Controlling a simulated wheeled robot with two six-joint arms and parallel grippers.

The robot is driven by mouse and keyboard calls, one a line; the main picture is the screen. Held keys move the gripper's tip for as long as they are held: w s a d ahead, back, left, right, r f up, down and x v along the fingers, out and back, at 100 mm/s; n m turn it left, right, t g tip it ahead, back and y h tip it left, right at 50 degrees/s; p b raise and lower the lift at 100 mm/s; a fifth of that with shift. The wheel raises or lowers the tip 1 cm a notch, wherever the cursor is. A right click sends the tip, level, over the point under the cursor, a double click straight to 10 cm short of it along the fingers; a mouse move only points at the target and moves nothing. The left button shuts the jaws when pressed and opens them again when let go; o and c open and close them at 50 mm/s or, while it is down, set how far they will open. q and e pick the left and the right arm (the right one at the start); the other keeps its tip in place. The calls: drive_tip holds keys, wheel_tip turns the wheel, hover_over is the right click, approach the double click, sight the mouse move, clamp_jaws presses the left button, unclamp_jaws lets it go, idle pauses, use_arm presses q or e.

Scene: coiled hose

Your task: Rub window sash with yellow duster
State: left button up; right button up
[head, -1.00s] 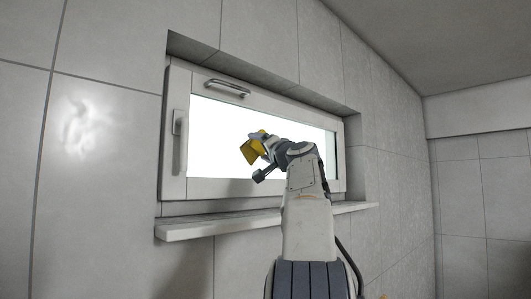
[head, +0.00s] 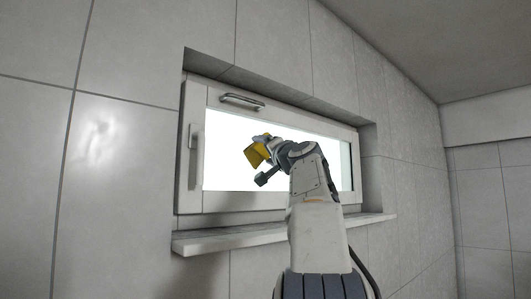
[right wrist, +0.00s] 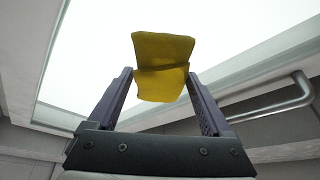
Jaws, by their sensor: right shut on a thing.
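The yellow duster (head: 257,154) is in my right gripper (head: 262,146), in front of the bright window pane. In the right wrist view the duster (right wrist: 162,66) sits between the two fingertips of the right gripper (right wrist: 161,82), folded across its middle. The gripper is shut on it. The window sash (head: 190,178) is a pale frame around the glass, with a handle on its left side and a metal bar handle on its top rail. I cannot tell whether the duster touches the window. My left gripper is not in view.
A stone sill (head: 235,238) juts out below the window. The bar handle (head: 242,101) sticks out from the top rail and shows close by in the right wrist view (right wrist: 282,103). Grey tiled wall (head: 120,150) surrounds the recess; the space left of the window is clear.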

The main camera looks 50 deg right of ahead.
drive_tip(key=s+d+p, duration=0.2)
drive_tip(key=d+p, duration=1)
drive_tip(key=d, duration=0.7)
idle(1.3)
